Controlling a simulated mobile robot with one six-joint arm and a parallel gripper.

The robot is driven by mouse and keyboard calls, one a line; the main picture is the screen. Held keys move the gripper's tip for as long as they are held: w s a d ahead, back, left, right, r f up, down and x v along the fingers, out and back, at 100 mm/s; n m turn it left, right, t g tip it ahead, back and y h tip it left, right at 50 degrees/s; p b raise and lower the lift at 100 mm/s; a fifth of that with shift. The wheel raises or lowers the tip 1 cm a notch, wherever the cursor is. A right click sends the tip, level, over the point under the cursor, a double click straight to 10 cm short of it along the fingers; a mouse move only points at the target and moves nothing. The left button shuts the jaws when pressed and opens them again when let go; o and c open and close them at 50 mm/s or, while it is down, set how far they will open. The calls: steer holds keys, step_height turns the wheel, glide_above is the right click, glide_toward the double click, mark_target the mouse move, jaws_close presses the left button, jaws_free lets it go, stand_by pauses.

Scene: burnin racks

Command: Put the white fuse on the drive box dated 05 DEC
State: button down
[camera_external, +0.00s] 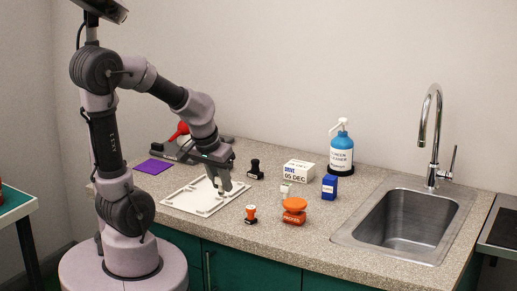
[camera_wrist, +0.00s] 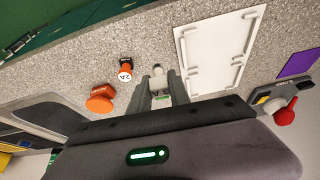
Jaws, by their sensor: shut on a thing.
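My gripper (camera_external: 222,181) is above the right part of the white tray, pointing down. It is shut on a small white piece, which looks like the white fuse (camera_external: 220,190). In the wrist view the white fuse (camera_wrist: 158,72) shows between the two fingertips (camera_wrist: 160,88). The drive box (camera_external: 299,173) is white with blue and dark print reading DRIVE 05 DEC. It stands upright on the counter to the right of my gripper, apart from it. The top of the box looks bare. I cannot make out the box in the wrist view.
The white tray (camera_external: 176,203) lies below my gripper. A black stamp (camera_external: 255,170), an orange stamp (camera_external: 250,214), an orange round-topped object (camera_external: 294,211), a small white block (camera_external: 286,190), a blue box (camera_external: 329,187) and a cleaner bottle (camera_external: 341,148) stand near the box. The sink (camera_external: 405,222) is at right.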

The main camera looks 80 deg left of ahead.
steer(key=w+a+r+p, duration=0.5)
steer(key=w+a+p, duration=0.3)
steer(key=w+p, duration=0.15)
steer(key=p, duration=0.2)
glide_above(302, 163)
steer(key=shift+n, duration=0.3)
steer(key=f, duration=0.3)
steer(key=s+f, duration=0.1)
steer(key=shift+d+f, duration=0.35)
step_height(302, 163, down, 3)
steer(key=shift+f+b, duration=0.2)
steer(key=shift+b, duration=0.3)
steer(key=shift+f, duration=0.15)
steer(key=c, duration=1.2)
jaws_free()
